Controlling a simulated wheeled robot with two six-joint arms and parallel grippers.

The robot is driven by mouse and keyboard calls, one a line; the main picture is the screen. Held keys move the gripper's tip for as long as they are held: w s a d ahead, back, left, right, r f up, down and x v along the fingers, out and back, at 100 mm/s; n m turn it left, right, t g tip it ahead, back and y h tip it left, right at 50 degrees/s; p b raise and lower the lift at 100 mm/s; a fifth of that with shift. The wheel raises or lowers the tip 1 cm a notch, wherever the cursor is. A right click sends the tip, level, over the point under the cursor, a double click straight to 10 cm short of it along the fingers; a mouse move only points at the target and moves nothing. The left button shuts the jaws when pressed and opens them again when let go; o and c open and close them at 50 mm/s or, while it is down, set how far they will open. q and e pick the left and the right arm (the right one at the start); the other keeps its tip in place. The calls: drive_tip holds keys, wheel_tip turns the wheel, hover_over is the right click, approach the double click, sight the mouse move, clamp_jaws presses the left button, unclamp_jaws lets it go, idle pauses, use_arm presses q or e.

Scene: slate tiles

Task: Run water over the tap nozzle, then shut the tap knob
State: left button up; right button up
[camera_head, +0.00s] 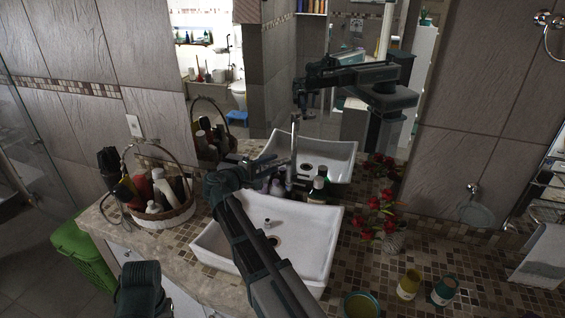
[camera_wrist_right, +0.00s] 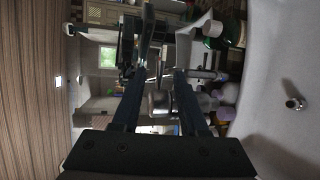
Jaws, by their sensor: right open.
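The tap (camera_head: 294,150) is a tall, slim metal column at the back of the white sink (camera_head: 325,248), in front of the mirror. My right gripper (camera_head: 260,163) is left of the tap, above the sink's back edge. It is open, its fingers pointing toward the tap. In the right wrist view, metal tap parts (camera_wrist_right: 163,102) show between and beyond the two open fingers (camera_wrist_right: 163,50); I cannot tell whether they touch. The nozzle and knob are too small and dark to tell apart. I see no running water. My left gripper is not in view.
A wicker basket of bottles (camera_head: 165,220) stands left of the sink. Small bottles (camera_head: 318,190) stand close to the tap. Red flowers in a vase (camera_head: 393,240) and two jars (camera_head: 409,284) (camera_head: 445,290) stand right. The mirror reflects my arm.

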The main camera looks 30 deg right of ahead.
drive_tip(key=x, duration=0.6)
drive_tip(key=shift+d+b, duration=0.35)
drive_tip(key=shift+b, duration=0.1)
drive_tip(key=shift+f, duration=0.1)
clamp_jaws()
